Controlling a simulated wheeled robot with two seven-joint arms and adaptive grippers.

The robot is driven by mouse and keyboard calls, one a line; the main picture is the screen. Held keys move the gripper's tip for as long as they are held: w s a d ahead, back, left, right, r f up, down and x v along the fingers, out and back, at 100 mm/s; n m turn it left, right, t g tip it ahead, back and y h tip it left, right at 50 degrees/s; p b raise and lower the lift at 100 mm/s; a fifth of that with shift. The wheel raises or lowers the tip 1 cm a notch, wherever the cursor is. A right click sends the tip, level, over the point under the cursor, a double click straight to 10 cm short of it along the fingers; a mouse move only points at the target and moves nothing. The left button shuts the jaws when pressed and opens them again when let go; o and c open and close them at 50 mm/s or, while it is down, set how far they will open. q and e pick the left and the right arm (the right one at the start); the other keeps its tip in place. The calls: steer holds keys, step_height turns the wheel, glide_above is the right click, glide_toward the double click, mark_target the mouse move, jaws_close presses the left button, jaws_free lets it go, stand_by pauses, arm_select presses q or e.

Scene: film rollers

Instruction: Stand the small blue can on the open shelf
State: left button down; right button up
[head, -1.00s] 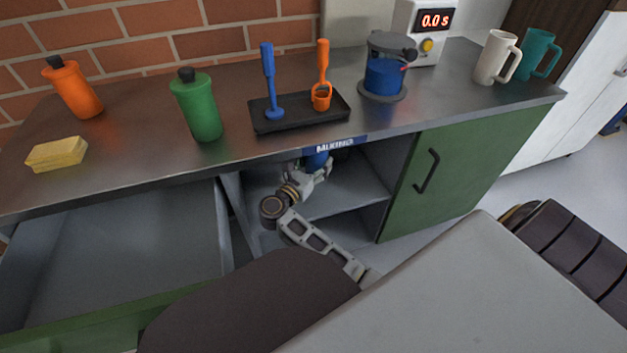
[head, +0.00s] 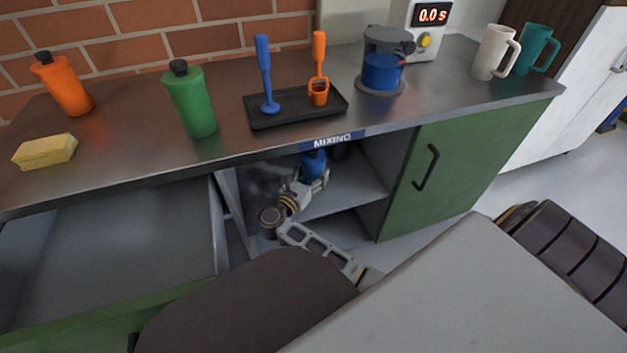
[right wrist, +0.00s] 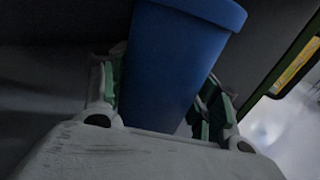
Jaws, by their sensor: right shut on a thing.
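The small blue can (head: 313,163) is in the open shelf (head: 352,197) under the counter, just below the MIXING label. It looks roughly upright. My right gripper (head: 318,182) is shut on it. In the right wrist view the blue can (right wrist: 175,65) fills the space between the fingers of the right gripper (right wrist: 160,100), with its wider rim at the top. The can's base is hidden, so I cannot tell whether it touches the shelf board. My left gripper is not in view.
A dark object (head: 341,151) stands deeper in the shelf. A green door (head: 455,155) closes the right side, and an open drawer (head: 110,235) juts out at left. The counter edge hangs above my right gripper. The front of the shelf board is clear.

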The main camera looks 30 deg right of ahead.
mark_target(313, 180)
steer(key=shift+f+b, duration=0.35)
steer(key=shift+f, duration=1.2)
steer(key=shift+f+b, duration=0.15)
steer(key=shift+b, duration=0.2)
steer(key=o, duration=1.3)
steer(key=shift+o, duration=0.2)
